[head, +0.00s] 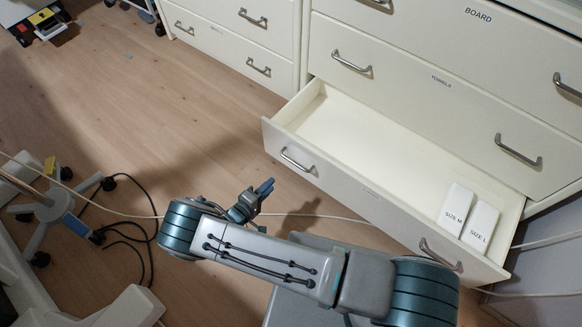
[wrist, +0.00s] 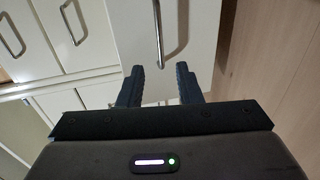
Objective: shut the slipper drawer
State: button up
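A long cream drawer (head: 335,175) at the bottom of the right-hand cabinet stands pulled out. Its front panel carries two metal handles, and a small label between them is too faint to read. Inside, two white boxes marked SIZE M (head: 456,207) and SIZE L (head: 480,226) lie at the right end; the rest is empty. My gripper (head: 257,200) is in front of the drawer's left part, apart from it. In the wrist view my gripper (wrist: 161,86) has its two fingers spread with nothing between them. A metal handle (wrist: 159,35) on a pale front shows beyond them.
Another closed cabinet (head: 235,45) stands left. A wheeled stand base (head: 50,205) and dark cables (head: 130,235) are at lower left. Wooden floor (head: 150,110) is clear left of the drawer.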

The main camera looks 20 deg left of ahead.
jog(key=b+x, duration=0.3)
jog(key=x, duration=1)
jog(key=shift+w+d, duration=0.1)
jog(key=shift+d, duration=0.05)
grip_shut()
